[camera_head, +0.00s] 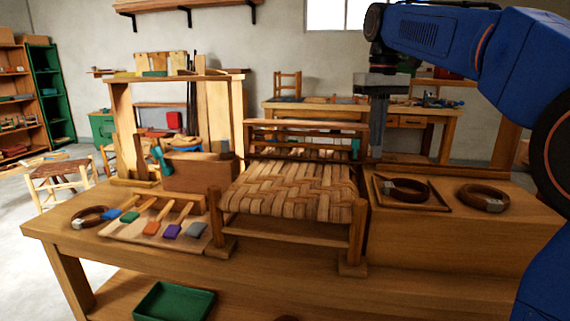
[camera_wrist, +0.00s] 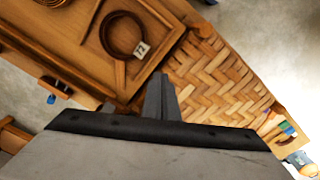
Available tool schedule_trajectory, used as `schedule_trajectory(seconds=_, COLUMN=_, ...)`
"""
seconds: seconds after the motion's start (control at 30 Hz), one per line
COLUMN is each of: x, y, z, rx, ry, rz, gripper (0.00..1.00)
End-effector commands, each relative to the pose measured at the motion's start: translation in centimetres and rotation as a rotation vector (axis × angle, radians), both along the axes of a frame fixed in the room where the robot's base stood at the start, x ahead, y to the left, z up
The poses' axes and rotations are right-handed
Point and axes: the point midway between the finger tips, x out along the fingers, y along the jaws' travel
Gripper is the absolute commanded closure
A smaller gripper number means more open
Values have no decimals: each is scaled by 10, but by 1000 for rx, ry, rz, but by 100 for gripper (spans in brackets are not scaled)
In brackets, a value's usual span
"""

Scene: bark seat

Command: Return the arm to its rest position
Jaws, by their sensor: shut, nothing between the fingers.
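My gripper (camera_head: 376,128) hangs from my blue arm at the upper right in the head view, pointing down. Its fingers are shut with nothing between them, above the bench between the woven seat and the coil tray. The shut fingers also show in the wrist view (camera_wrist: 161,98). The woven bark seat (camera_head: 290,190) is fixed in a wooden frame in the middle of the bench. It also shows in the wrist view (camera_wrist: 215,80), to the right of the fingers.
A wooden tray (camera_head: 440,206) holds a brown coil (camera_head: 405,189); another coil (camera_head: 482,197) lies to its right. Several colour-tipped tools lie on a board (camera_head: 128,232) at left. A green bin (camera_head: 174,301) sits below. Air around the arm looks clear.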

Motion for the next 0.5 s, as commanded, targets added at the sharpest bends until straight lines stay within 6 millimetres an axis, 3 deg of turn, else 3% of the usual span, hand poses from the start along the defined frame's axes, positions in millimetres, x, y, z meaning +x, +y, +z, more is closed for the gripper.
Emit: schedule_trajectory(seconds=0.5, x=-48, y=-15, z=-25, rx=7, ry=-62, rz=-49, gripper=100)
